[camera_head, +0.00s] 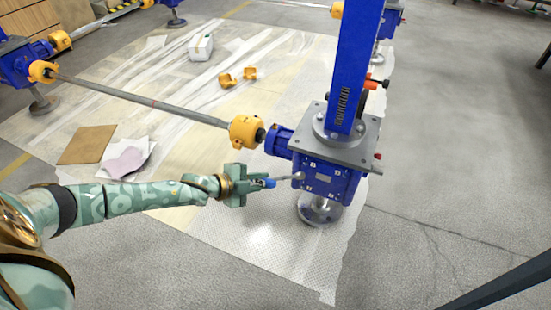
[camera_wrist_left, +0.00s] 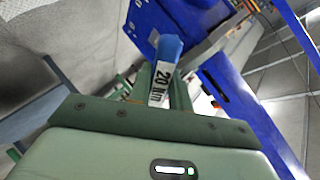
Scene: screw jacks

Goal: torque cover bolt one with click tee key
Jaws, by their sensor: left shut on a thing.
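The click tee key (camera_head: 270,183) has a blue part and a thin grey shaft. My left gripper (camera_head: 258,184) is shut on it. In the left wrist view its blue part (camera_wrist_left: 170,48) and a white label reading "20 Nm" (camera_wrist_left: 160,90) show between the fingers. The shaft points right to the blue screw jack gearbox (camera_head: 325,182), and its end appears at or very near the left side of the front cover. Small pale bolt heads sit around that cover; which is bolt one, and whether the key is seated, I cannot tell. My right gripper is not in view.
A tall blue column (camera_head: 355,60) rises from the jack's grey top plate (camera_head: 355,152). A long grey shaft with a yellow coupling (camera_head: 244,131) runs behind my left arm. Plastic sheeting (camera_head: 265,235), cardboard (camera_head: 86,145) and a pink cloth (camera_head: 127,160) lie on the floor. The right floor is mostly clear.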

